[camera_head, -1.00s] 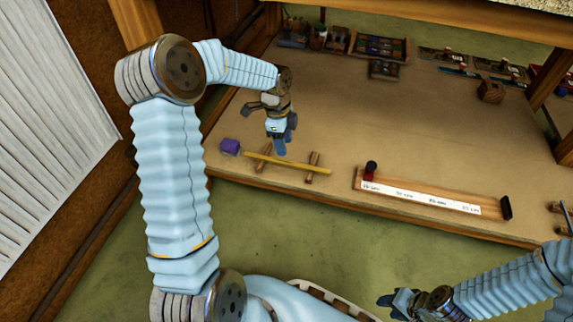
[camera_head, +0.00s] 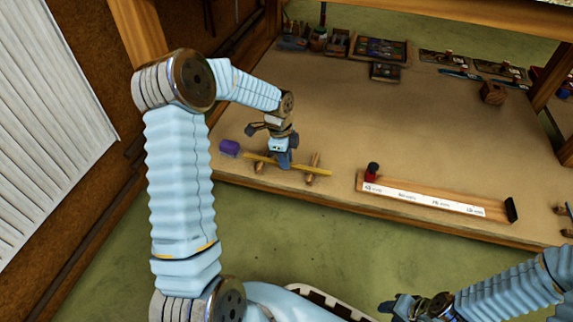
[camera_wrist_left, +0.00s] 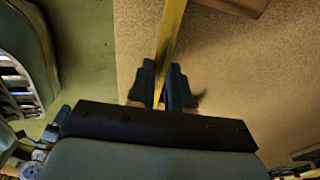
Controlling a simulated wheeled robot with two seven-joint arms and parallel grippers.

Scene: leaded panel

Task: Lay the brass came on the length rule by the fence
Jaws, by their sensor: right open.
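The brass came (camera_head: 318,171) is a thin yellow bar lying across two small wooden rests (camera_head: 312,168) near the bench's front edge. My left gripper (camera_head: 284,163) is down at the came's middle. In the left wrist view, the left fingers (camera_wrist_left: 161,78) stand on either side of the came (camera_wrist_left: 172,30); whether they press on it is not clear. The length rule (camera_head: 425,200) is a white marked strip along a wooden piece to the right, with a black end block (camera_head: 511,210). My right gripper (camera_head: 388,304) is open and empty at the bottom, away from the bench.
A purple block (camera_head: 229,148) sits by the came's left end. A dark knob with a red base (camera_head: 371,172) stands at the rule's left end. Trays (camera_head: 380,48) and a wooden block (camera_head: 493,92) are at the back. The bench middle (camera_head: 400,125) is clear.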

